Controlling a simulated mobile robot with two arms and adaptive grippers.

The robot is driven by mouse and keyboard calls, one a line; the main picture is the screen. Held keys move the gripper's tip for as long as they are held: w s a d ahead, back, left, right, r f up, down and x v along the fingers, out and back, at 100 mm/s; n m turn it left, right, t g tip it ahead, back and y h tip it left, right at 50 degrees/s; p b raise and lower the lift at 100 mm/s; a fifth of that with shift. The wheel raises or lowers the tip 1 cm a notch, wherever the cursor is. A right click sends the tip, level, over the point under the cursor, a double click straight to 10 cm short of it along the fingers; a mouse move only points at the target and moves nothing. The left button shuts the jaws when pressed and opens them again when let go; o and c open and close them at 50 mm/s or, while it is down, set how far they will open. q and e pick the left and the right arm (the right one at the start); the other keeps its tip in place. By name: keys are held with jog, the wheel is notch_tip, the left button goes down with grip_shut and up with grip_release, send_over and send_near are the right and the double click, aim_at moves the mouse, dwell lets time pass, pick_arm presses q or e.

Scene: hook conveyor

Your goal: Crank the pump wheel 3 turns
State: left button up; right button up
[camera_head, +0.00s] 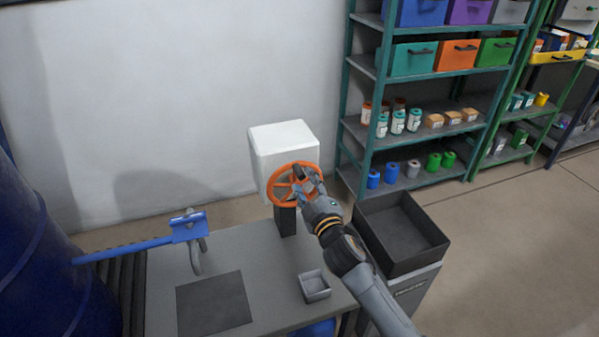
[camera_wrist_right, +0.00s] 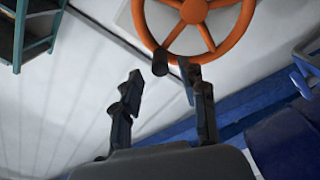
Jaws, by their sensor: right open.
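The orange pump wheel (camera_head: 269,186) stands upright on the front of a white box (camera_head: 283,137) on a dark post. It also shows at the top of the right wrist view (camera_wrist_right: 193,11), with spokes and a hub. A dark cylindrical knob (camera_wrist_right: 160,62) shows at the wheel's lower rim. My right gripper (camera_head: 308,184) is at the right side of the wheel in the head view and covers part of it. In the right wrist view its fingers (camera_wrist_right: 162,76) are apart, with the knob between the tips in the picture; contact cannot be told. My left gripper is not in view.
A grey table (camera_head: 250,250) carries a dark mat (camera_head: 213,304) and a small grey tray (camera_head: 314,287). A grey hook (camera_head: 196,258) hangs from a blue bar at left. A black bin (camera_head: 400,233) stands at right, with shelves (camera_head: 435,129) behind.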

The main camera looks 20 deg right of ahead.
aim_at(301, 178)
jog(key=shift+w+a, duration=0.15)
jog(key=shift+w, duration=2.2)
grip_shut()
